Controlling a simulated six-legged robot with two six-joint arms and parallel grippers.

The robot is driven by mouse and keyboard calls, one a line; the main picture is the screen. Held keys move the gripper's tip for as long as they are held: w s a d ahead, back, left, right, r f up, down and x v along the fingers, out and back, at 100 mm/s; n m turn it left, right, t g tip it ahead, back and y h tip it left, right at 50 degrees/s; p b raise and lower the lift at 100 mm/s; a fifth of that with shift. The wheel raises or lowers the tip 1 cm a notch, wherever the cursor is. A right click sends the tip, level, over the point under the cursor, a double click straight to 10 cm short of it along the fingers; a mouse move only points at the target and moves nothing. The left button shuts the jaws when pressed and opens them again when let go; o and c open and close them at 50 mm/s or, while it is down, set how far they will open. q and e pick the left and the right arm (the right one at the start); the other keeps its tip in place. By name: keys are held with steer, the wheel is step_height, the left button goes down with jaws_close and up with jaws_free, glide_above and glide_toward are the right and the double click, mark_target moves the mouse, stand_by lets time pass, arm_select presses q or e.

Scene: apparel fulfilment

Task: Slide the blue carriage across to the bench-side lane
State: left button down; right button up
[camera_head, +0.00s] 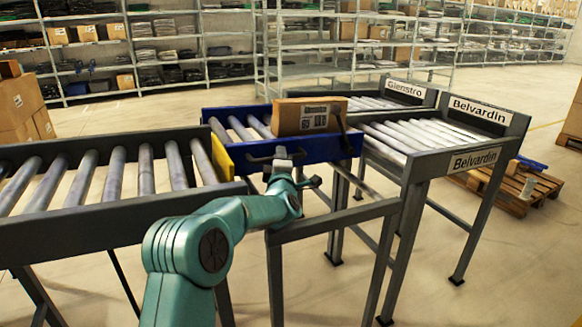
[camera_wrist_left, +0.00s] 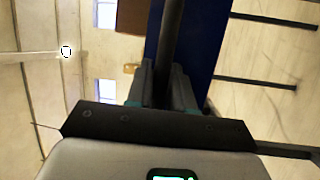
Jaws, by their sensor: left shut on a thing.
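The blue carriage (camera_head: 310,152) stands on a grey frame between the left roller conveyor and the two lanes on the right. It has rollers and carries a brown labelled carton (camera_head: 300,119). My left gripper (camera_head: 281,160) is at the carriage's near blue side, shut on a dark bar there. In the left wrist view the fingers (camera_wrist_left: 163,88) close around the dark bar (camera_wrist_left: 167,45), with the blue side panel (camera_wrist_left: 205,45) beside it. The near lane (camera_head: 410,136) is signed Belvardin and the far lane (camera_head: 375,103) Glenstro. My right gripper is not in view.
The left roller conveyor (camera_head: 100,190) ends at a yellow plate (camera_head: 221,158) beside the carriage. The near beam (camera_head: 335,221) of the frame is bare. A wooden pallet (camera_head: 510,190) lies at the right, cartons (camera_head: 20,110) at the left, and shelves behind.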

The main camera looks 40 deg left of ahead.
arm_select(q)
steer(key=shift+w+a, duration=0.3)
steer(key=shift+a, duration=0.35)
steer(key=c, duration=1.1)
jaws_free()
steer(key=v, duration=0.7)
steer(key=shift+s+d, duration=0.15)
steer(key=shift+s, duration=0.1)
